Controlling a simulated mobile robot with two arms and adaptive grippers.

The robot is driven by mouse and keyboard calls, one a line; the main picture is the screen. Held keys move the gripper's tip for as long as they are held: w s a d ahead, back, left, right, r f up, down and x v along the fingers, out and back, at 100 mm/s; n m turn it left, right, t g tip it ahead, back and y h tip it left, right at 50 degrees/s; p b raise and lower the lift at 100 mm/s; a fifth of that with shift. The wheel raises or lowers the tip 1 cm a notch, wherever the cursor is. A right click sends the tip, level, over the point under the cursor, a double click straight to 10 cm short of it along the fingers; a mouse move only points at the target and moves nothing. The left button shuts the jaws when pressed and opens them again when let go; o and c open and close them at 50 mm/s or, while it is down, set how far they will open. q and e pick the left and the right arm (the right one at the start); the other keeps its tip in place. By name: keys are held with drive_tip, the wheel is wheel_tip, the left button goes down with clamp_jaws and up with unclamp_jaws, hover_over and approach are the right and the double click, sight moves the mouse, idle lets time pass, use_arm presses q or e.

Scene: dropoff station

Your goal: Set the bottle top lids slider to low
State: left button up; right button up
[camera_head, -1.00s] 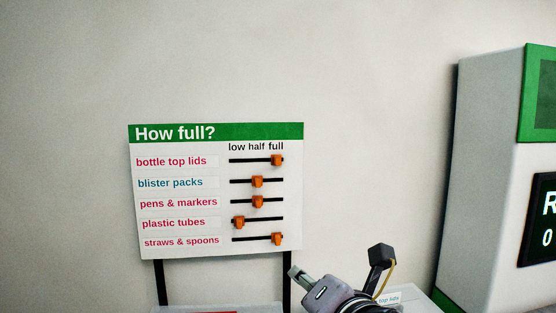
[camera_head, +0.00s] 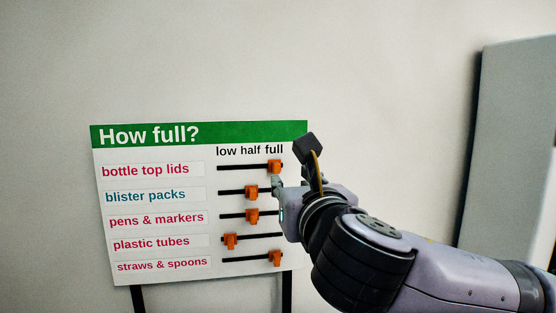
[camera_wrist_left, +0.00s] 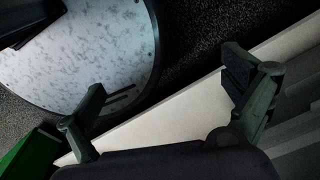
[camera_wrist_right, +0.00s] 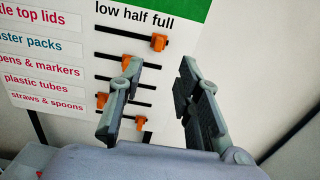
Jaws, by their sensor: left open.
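The bottle top lids slider is an orange knob (camera_head: 275,166) at the full end of its black track on the "How full?" board (camera_head: 110,270). In the right wrist view the same knob (camera_wrist_right: 160,42) lies just beyond the fingertips, roughly between them in the picture. My right gripper (camera_wrist_right: 160,70) is open and empty, its two fingers apart in front of the board. In the head view my right gripper (camera_head: 277,186) is just below the knob; whether it touches the board I cannot tell. My left gripper (camera_wrist_left: 165,75) is open and empty, away from the board.
Below are the blister packs knob (camera_head: 251,192) and pens & markers knob (camera_head: 252,215) at half, plastic tubes knob (camera_head: 230,240) at low, straws & spoons knob (camera_head: 275,258) at full. A grey cabinet (camera_head: 510,160) stands right. A round speckled surface (camera_wrist_left: 85,55) shows below.

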drive_tip(key=p, duration=0.1)
approach(277, 167)
drive_tip(key=w, duration=0.2)
drive_tip(key=w+p, duration=0.1)
drive_tip(key=w, duration=0.1)
drive_tip(key=w+a+p, duration=0.1)
drive_tip(key=w, duration=0.1)
drive_tip(key=shift+w+r, duration=0.1)
drive_tip(key=shift+w, duration=0.25)
drive_tip(key=shift+w+a+p, duration=0.25)
drive_tip(key=shift+w+p, duration=0.1)
drive_tip(key=shift+w, duration=0.6)
drive_tip(key=shift+w+a, duration=0.1)
drive_tip(key=shift+w, duration=0.3)
use_arm(q)
drive_tip(key=shift+w+r, duration=0.8)
drive_tip(key=shift+r, duration=0.35)
drive_tip(key=shift+w+r, duration=0.75)
drive_tip(key=shift+r, duration=0.35)
use_arm(e)
clamp_jaws()
